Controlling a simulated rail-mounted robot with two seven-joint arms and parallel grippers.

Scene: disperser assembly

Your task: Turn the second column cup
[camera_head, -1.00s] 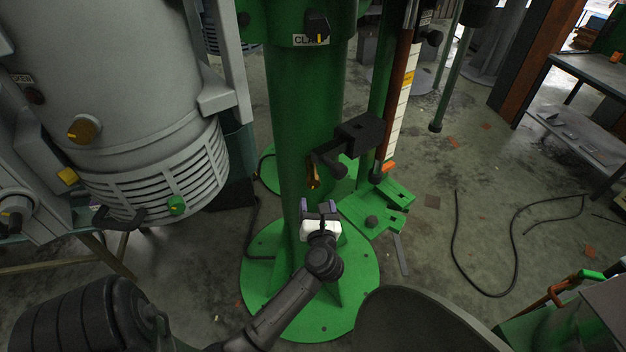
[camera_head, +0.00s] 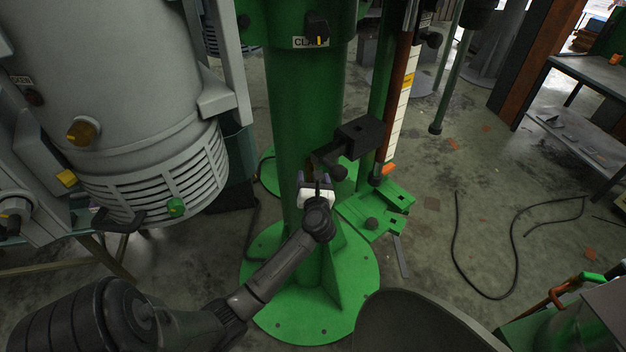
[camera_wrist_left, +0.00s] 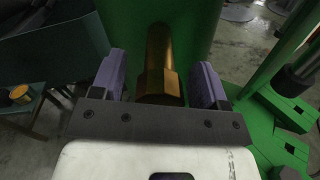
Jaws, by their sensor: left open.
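The green column (camera_head: 309,115) stands upright in the middle of the head view. A brass-coloured fitting (camera_wrist_left: 160,72) projects from the column in the left wrist view, a shaft with a faceted near end. In the head view my left gripper hides most of it. My left gripper (camera_head: 316,182) is at the column's front. In the left wrist view its two purple fingers (camera_wrist_left: 159,82) are open, one on each side of the fitting, with a visible gap on both sides. I cannot tell which part is the second column cup. My right gripper is out of view.
A black clamp arm (camera_head: 358,137) juts out just above and right of my left gripper. A green bracket (camera_head: 375,212) is at the lower right. A large grey vessel (camera_head: 130,90) stands at the left. The column rests on a round green base plate (camera_head: 350,318).

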